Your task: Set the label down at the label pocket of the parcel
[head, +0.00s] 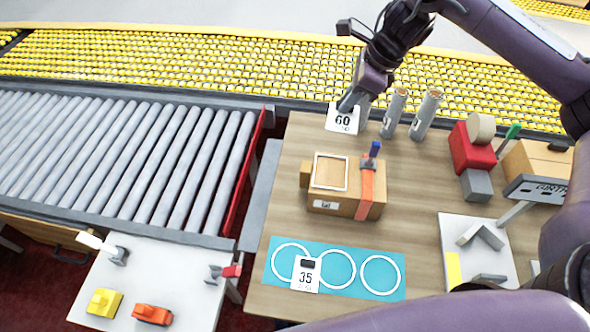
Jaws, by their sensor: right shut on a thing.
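The parcel (345,203) is a brown box in the middle of the wooden table. A white rectangular outline, the label pocket (331,158), lies on its top, and an orange strap (366,191) crosses its right side. My right gripper (354,104) is beyond the parcel at the table's far edge, shut on a white card (342,121) marked "60", which appears to be the label. The card is apart from the pocket; whether it touches the table is unclear. My left gripper is not in view.
Two grey cylinders (425,115) stand right of my right gripper. A red tape dispenser (471,152) is farther right. A teal mat (342,289) with white rings and a "35" card (306,273) lies in front of the parcel.

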